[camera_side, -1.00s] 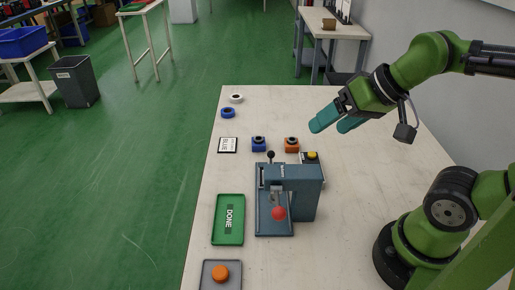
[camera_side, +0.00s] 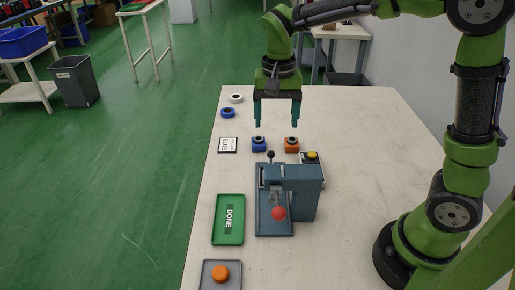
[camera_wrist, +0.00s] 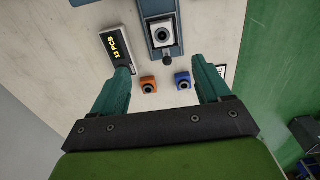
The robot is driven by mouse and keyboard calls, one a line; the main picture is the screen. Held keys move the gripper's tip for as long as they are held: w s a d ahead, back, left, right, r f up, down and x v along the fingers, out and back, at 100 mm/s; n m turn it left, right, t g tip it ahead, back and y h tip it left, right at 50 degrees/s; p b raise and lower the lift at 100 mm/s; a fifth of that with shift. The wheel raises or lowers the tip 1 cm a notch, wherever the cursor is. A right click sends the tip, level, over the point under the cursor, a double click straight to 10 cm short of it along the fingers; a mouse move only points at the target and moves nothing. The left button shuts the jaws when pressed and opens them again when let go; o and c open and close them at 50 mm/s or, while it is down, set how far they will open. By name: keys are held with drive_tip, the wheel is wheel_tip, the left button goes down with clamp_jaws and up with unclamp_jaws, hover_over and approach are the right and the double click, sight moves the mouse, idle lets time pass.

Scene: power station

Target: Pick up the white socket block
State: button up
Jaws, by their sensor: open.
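A white block with a dark round socket (camera_wrist: 162,33) sits in the blue-grey press (camera_wrist: 146,8) at the top of the wrist view. In the side view the press (camera_side: 305,205) stands mid-table, and its head and frame mostly hide what is in it. My gripper (camera_side: 277,124) is open and empty, pointing down above the table behind the press. In the wrist view my gripper (camera_wrist: 161,75) has its fingers wide apart, with the blue socket block (camera_wrist: 183,80) and orange socket block (camera_wrist: 148,84) showing between them. The white block lies beyond the fingertips.
A black lever knob (camera_side: 271,155) and red knob (camera_side: 278,213) belong to the press. A counter box (camera_wrist: 118,48) is beside it.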

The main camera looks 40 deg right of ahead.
wheel_tip(320, 180, down, 10)
drive_tip(key=shift+f, duration=0.2)
drive_tip(key=shift+w+d+f, duration=0.1)
drive_tip(key=shift+w+f, duration=0.05)
drive_tip(key=shift+f, duration=0.75)
drive_tip(key=shift+w+d+f, duration=0.1)
drive_tip(key=shift+w+f, duration=0.05)
drive_tip(key=shift+f, duration=0.7)
drive_tip(key=shift+w+f, duration=0.15)
drive_tip(key=shift+f, duration=0.75)
drive_tip(key=shift+c, duration=0.4)
drive_tip(key=c, duration=1.1)
